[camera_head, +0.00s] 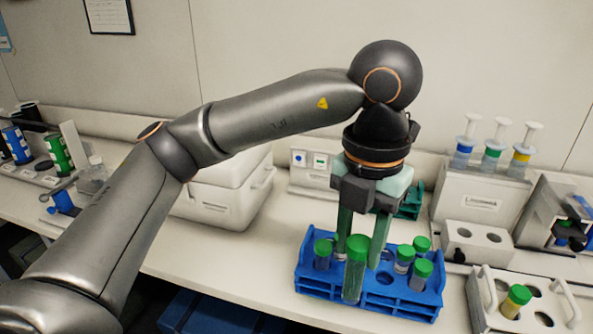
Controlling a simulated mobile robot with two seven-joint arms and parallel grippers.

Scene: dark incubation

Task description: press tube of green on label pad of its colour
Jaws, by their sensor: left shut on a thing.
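My left gripper (362,245) points down over the blue tube rack (405,305). Several shorter green-capped tubes stand in the rack, one at the left (323,254) and others at the right (421,274). Behind, a white panel at the wall carries a blue pad (298,158) and a green pad (320,160); my gripper may hide more of it. My right gripper is not in view.
A white box (225,200) stands behind my left arm. A green rack (411,203) is partly hidden behind the gripper. Three plungers stand in a white holder (478,200) at right. Bottles stand far left.

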